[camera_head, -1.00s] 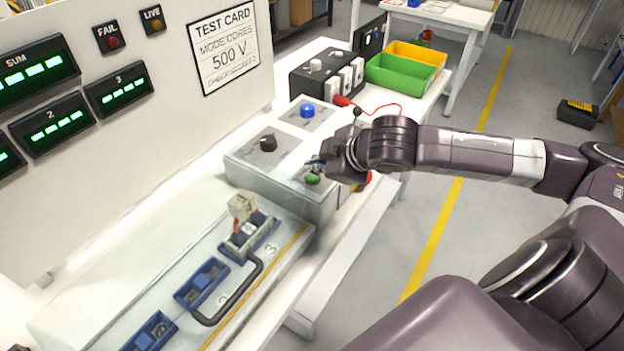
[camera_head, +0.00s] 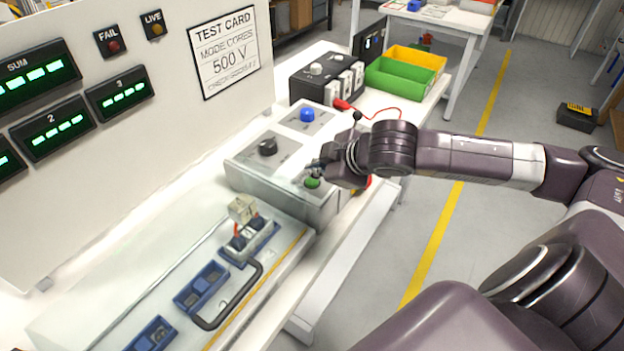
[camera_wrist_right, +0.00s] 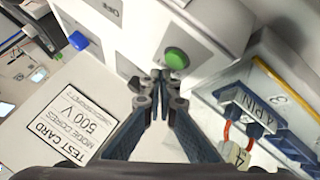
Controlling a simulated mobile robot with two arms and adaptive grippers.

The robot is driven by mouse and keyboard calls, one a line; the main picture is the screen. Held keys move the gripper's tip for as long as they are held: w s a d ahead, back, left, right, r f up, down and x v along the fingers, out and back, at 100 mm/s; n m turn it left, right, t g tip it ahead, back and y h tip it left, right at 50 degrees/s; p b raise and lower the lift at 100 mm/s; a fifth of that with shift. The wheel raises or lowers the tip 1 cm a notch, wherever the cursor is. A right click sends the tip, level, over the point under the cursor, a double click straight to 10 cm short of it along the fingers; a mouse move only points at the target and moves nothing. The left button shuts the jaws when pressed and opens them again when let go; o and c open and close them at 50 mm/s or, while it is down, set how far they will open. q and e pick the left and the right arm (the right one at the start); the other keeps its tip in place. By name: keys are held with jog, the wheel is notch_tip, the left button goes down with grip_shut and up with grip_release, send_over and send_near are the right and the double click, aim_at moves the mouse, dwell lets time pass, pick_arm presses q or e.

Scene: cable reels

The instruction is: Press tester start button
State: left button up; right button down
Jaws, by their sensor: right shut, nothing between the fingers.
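The tester (camera_head: 285,200) is a grey box on the white bench with a green button (camera_head: 312,183), a black knob (camera_head: 268,147) and a blue button (camera_head: 307,114). My right gripper (camera_head: 318,168) is right by the green button, its fingers together and empty. In the right wrist view the closed fingertips (camera_wrist_right: 160,76) appear just short of the green button (camera_wrist_right: 176,58); I cannot tell whether they touch it. A red part shows partly behind my right wrist in the head view. My left gripper is not in view.
The test card (camera_head: 224,50) and green displays stand on the upright panel at left. A fixture with blue sockets (camera_head: 202,287) and a black handle lies in front. A black box (camera_head: 327,77) and green bin (camera_head: 400,77) stand behind.

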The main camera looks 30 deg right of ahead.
aim_at(314, 182)
jog(key=shift+f, duration=0.1)
jog(key=shift+f, duration=0.35)
jog(key=shift+f, duration=0.45)
dwell(1.0)
jog(key=shift+r, duration=0.1)
jog(key=shift+r+p, duration=0.75)
jog(key=shift+p, duration=0.25)
jog(key=shift+r, duration=0.1)
notch_tip(314, 182, up, 5)
jog(key=p, duration=0.5)
jog(key=shift+p, duration=0.35)
